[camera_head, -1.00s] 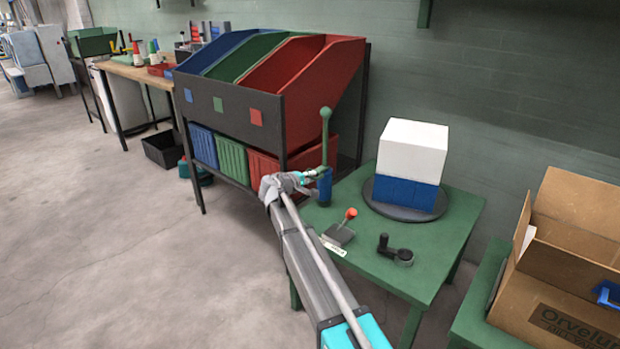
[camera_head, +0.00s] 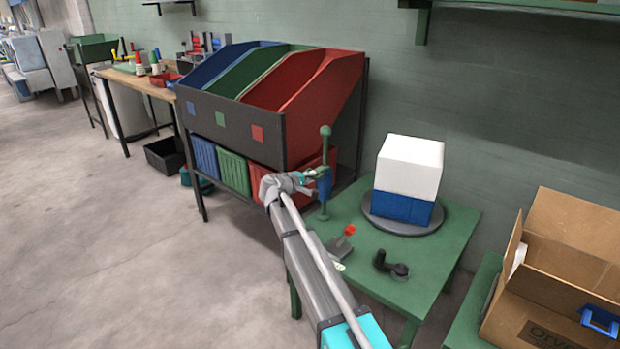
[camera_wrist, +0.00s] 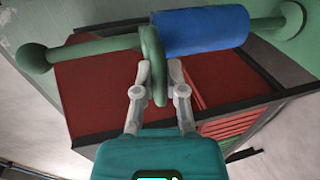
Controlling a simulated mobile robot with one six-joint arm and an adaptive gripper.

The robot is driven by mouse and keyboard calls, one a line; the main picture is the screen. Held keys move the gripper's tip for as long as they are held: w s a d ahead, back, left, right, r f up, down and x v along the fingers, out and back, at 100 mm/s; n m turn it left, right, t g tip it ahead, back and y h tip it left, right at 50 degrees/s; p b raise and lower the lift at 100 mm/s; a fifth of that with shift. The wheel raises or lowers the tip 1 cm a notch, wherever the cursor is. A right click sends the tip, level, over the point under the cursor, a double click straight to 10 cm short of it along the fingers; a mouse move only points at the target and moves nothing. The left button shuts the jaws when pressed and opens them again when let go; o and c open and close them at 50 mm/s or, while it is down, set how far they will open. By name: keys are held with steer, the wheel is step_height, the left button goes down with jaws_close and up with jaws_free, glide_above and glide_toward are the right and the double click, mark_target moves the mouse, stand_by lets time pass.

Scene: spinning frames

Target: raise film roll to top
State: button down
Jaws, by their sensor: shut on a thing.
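The film roll is a blue cylinder (camera_head: 325,184) around an upright green post (camera_head: 326,150) with a ball knob on top. The post stands on the green table (camera_head: 437,262). The roll is part-way up, with bare post below it and above it. In the wrist view the roll (camera_wrist: 200,30) lies on its side, with a green ring (camera_wrist: 153,65) at its knob end. My gripper (camera_wrist: 155,92) is shut on this ring, with its fingers either side. In the head view my gripper (camera_head: 307,180) reaches the roll from the left.
A white-and-blue block (camera_head: 408,180) stands on a round dark plate, right of the post. A red-knobbed lever (camera_head: 345,238) and a black crank (camera_head: 390,265) sit nearer on the table. Sloped bins (camera_head: 270,100) stand behind left; an open carton (camera_head: 555,270) is at right.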

steer(key=shift+w+r+p, duration=0.1)
steer(key=shift+r+p, duration=2.9)
steer(key=shift+r, duration=0.35)
steer(key=c, duration=0.7)
jaws_free()
steer(key=shift+r, duration=0.1)
steer(key=shift+c, duration=0.2)
steer(key=shift+o, duration=0.3)
steer(key=shift+f, duration=0.3)
